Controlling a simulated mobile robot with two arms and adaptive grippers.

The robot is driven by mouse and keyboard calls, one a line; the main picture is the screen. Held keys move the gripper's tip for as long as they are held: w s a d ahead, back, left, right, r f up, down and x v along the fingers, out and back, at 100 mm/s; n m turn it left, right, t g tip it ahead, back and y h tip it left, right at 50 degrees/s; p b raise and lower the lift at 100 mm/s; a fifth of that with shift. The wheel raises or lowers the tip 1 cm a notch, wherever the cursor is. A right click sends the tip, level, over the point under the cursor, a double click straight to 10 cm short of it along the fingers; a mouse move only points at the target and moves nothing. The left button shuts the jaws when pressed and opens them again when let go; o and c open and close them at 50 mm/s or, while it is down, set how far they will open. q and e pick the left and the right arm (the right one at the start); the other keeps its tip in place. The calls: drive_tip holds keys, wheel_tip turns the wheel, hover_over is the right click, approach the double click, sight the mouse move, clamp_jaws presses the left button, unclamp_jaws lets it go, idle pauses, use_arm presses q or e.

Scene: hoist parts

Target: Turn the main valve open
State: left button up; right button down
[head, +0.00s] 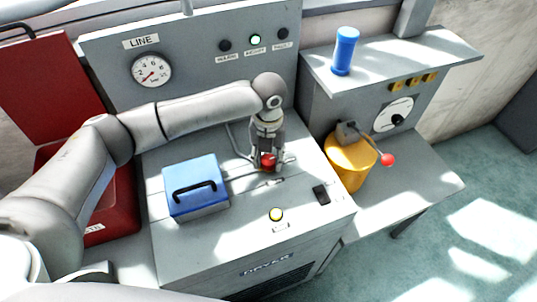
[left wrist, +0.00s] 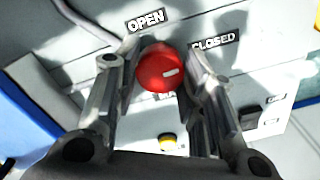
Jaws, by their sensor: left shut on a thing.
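The main valve is a red round knob (head: 268,160) on the top of the grey cabinet (head: 240,203). In the left wrist view the red knob (left wrist: 157,68) sits between my fingers, with a short white mark toward its right side. An OPEN label (left wrist: 146,21) is above left of it and a CLOSED label (left wrist: 214,42) is above right. My left gripper (head: 267,162) reaches down over the knob, and in the left wrist view its fingers (left wrist: 160,75) are shut on it from both sides. My right gripper is in neither view.
A blue box with a black handle (head: 196,187) stands left of the knob. A yellow button (head: 276,214) and black switch (head: 321,194) are in front. A gauge (head: 151,70) and green lamp (head: 255,40) are on the back panel. A yellow cylinder with a red-tipped lever (head: 350,166) stands right.

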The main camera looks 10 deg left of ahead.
sight(268, 159)
use_arm(q)
drive_tip(key=n+p, duration=0.2)
drive_tip(key=p, duration=0.1)
drive_tip(key=n+p, duration=0.2)
drive_tip(key=n, duration=0.1)
drive_tip(key=n+p, duration=0.3)
drive_tip(key=shift+r+p, duration=0.25)
drive_tip(key=shift+p, duration=0.1)
drive_tip(key=n+p, duration=0.3)
drive_tip(key=n, duration=0.2)
drive_tip(key=shift+p, duration=0.3)
drive_tip(key=shift+f+n+p, duration=0.15)
drive_tip(key=shift+n+p, duration=1.25)
drive_tip(key=shift+n, duration=0.8)
drive_tip(key=shift+w, duration=0.1)
drive_tip(key=o, duration=1)
drive_tip(key=shift+f, duration=0.1)
wheel_tip(268, 159, up, 12)
drive_tip(key=shift+r, duration=0.1)
